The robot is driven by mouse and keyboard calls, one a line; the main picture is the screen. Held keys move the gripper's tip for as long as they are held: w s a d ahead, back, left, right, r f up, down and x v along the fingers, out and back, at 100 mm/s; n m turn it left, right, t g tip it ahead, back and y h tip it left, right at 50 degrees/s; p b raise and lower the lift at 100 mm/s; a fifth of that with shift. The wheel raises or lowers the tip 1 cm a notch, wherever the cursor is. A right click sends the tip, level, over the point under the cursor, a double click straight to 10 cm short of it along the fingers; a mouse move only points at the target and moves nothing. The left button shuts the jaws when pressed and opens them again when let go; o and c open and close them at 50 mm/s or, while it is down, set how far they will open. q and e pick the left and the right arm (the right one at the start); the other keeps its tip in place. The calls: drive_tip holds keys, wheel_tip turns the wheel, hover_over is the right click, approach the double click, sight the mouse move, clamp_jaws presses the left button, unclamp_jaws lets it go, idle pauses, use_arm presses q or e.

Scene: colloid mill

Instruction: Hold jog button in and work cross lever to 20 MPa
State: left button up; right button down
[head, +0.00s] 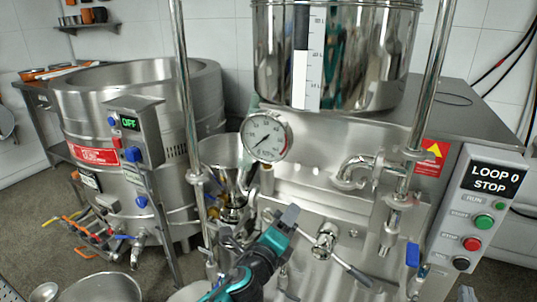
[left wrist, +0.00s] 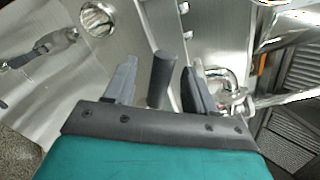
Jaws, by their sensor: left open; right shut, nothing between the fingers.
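The cross lever (head: 326,240) has a bright hub and thin rods on the mill's steel front. My left gripper (head: 284,222) is open just left of the hub. In the left wrist view a dark cylindrical grip (left wrist: 162,78) stands between its spread fingers (left wrist: 158,85); contact cannot be told. The round pressure gauge (head: 266,136) sits above; its needle points lower left, numbers too small to read. The black jog button (head: 461,263) is lowest on the right panel. A grey tip, apparently my right gripper (head: 467,293), shows below it at the frame edge, apart from it.
The panel display (head: 493,180) reads LOOP 0 STOP, above a green button (head: 484,220) and a red button (head: 472,244). A blue handle (head: 413,255) stands left of the panel. A steel funnel (head: 226,160) and upright posts rise near my left arm. A large vat (head: 130,120) stands left.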

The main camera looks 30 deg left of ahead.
use_arm(q)
drive_tip(key=s, duration=0.9)
use_arm(e)
drive_tip(key=shift+f, duration=0.2)
idle(0.4)
idle(0.3)
use_arm(q)
drive_tip(key=s+d+f+n+g+h+p, duration=0.1)
drive_tip(key=s+f+n+g+p, duration=0.6)
drive_tip(key=n, duration=1.4)
drive_tip(key=s+f+h+p, duration=0.1)
drive_tip(key=s+f, duration=0.1)
drive_tip(key=s, duration=0.3)
drive_tip(key=shift+s+d+f, duration=0.2)
drive_tip(key=shift+s+f, duration=0.05)
drive_tip(key=shift+f, duration=0.15)
use_arm(e)
drive_tip(key=s+a+n+g+y, duration=0.1)
drive_tip(key=s+g, duration=0.2)
drive_tip(key=s, duration=0.8)
drive_tip(key=s+a+f+n+g+y, duration=0.1)
drive_tip(key=s+g, duration=0.3)
drive_tip(key=s, duration=0.8)
drive_tip(key=shift+a+f+n, duration=0.2)
drive_tip(key=shift+a+n, duration=0.1)
drive_tip(key=shift+a, duration=0.5)
